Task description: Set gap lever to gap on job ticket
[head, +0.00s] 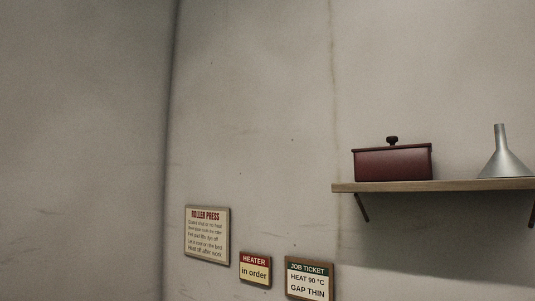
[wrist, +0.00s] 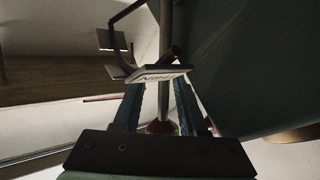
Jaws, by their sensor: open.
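The job ticket (head: 308,281) hangs on the wall at the bottom of the head view. It reads HEAT 90 °C and GAP THIN. My gripper (wrist: 157,92) shows in the wrist view with two blue fingers apart. A grey metal rod (wrist: 165,30) runs down the picture and shows between the fingers, with a red, knob-like end (wrist: 161,127) low between them. It may be the gap lever; I cannot tell whether a finger touches it. A small white label plate (wrist: 158,74) with upside-down lettering, seemingly THIN, crosses in front of the fingertips. The gripper is not in the head view.
A ROLLER PRESS sign (head: 207,235) and a HEATER sign reading "in order" (head: 255,269) hang left of the ticket. A wooden shelf (head: 430,186) holds a dark red lidded box (head: 392,163) and a metal funnel (head: 503,155). A dark green surface (wrist: 250,60) fills the wrist view's right side.

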